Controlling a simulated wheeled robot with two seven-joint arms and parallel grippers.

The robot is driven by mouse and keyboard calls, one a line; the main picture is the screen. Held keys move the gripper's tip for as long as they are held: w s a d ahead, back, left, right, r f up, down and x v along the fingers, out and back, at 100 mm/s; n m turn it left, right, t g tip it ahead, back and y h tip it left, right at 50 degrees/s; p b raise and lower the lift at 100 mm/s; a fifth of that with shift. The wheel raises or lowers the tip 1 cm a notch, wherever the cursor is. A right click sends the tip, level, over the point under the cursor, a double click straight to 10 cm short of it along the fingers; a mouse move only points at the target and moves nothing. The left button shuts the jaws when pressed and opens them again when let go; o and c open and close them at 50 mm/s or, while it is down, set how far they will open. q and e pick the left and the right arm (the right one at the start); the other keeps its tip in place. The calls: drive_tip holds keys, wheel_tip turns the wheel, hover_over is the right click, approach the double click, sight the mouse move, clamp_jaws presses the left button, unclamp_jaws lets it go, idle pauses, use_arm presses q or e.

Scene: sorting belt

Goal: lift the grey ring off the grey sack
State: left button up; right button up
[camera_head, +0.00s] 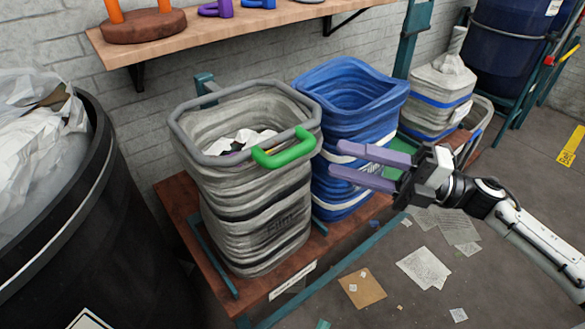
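The grey ring (182,139) lies around the mouth of the grey sack (253,215), with a green handle (285,151) on its front right side. The sack stands upright on a low wooden platform and holds white crumpled waste. My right gripper (349,163) comes in from the right with its purple fingers pointing left, a gap between them. It is open and empty, in front of the blue sack in the picture and to the right of the green handle, apart from it. My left gripper is not in view.
A blue sack (345,95) stands close beside the grey sack on the wooden platform (268,290). A large black bin (95,245) fills the left. A wooden shelf (215,27) with handled items hangs on the wall above. Papers (424,268) litter the floor at right.

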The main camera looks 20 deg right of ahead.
sight(303, 155)
drive_tip(key=w+a, duration=0.1)
drive_tip(key=a, duration=0.2)
drive_tip(key=w+a+r+n+g, duration=0.1)
drive_tip(key=a, duration=0.2)
drive_tip(key=w+a+n, duration=0.1)
drive_tip(key=a, duration=0.2)
drive_tip(key=shift+w+a+r+g+y+p, duration=0.1)
drive_tip(key=shift+w+r+g+y+p, duration=0.2)
drive_tip(key=shift+r, duration=0.1)
drive_tip(key=shift+s, duration=0.1)
clamp_jaws()
